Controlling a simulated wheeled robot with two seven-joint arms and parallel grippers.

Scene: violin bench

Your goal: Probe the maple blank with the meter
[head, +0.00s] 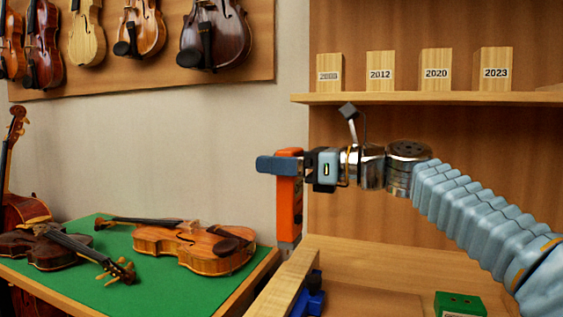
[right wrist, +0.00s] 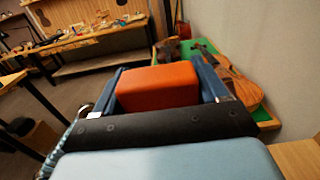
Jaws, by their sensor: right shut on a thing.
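My right gripper (head: 289,164) is shut on an orange meter (head: 288,208). The meter hangs upright, with its grey lower end just above or behind a pale wooden bar (head: 286,283) at the bench's left edge. I cannot tell whether they touch. The bar looks like the maple blank, and a blue clamp-like part (head: 311,296) sits beside it. In the right wrist view the meter (right wrist: 158,84) sits between the two blue fingers (right wrist: 160,92). My left gripper is not in view.
Several dated wooden blocks (head: 436,70) stand on a shelf (head: 420,98) above the bench. A green box (head: 460,304) is at the bottom right. A violin (head: 196,247) lies on a green mat (head: 115,262) to the left. More violins hang on the wall board.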

